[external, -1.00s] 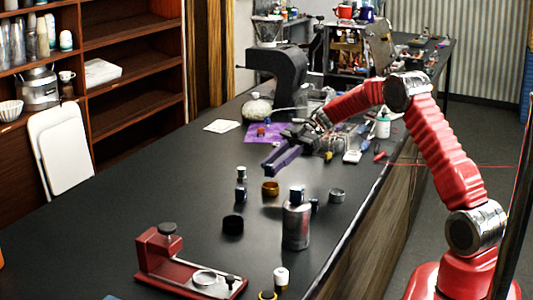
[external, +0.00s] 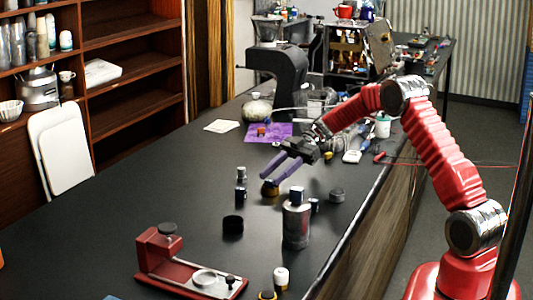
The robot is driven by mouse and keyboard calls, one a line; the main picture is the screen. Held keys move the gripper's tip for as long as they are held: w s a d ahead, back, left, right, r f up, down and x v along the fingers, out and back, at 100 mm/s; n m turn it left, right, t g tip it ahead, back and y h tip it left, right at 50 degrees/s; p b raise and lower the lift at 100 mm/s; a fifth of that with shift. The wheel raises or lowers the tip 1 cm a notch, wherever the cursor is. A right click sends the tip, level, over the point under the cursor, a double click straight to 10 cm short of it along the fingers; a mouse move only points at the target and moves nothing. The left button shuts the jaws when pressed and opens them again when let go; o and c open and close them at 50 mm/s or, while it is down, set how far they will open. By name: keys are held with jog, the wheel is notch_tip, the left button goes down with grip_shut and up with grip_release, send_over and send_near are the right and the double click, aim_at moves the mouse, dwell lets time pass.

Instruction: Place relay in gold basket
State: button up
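A gap shows between the fingers and I see nothing held there. I cannot tell which thing is the relay; small dark blue-topped pieces stand nearby, one on the silver cylinder (external: 296,225) and one beside it (external: 315,205).
A dark bottle-like piece (external: 241,186) and a black cup (external: 233,224) stand left of the basket. A red stand (external: 185,265) is in front. Tools and a purple mat (external: 268,131) lie behind. The bench's left side is clear.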

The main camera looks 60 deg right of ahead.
jog(key=shift+o, duration=1.3)
jog(key=shift+r, duration=0.1)
notch_tip(320, 180, up, 7)
jog(key=shift+a, duration=0.1)
dwell(0.4)
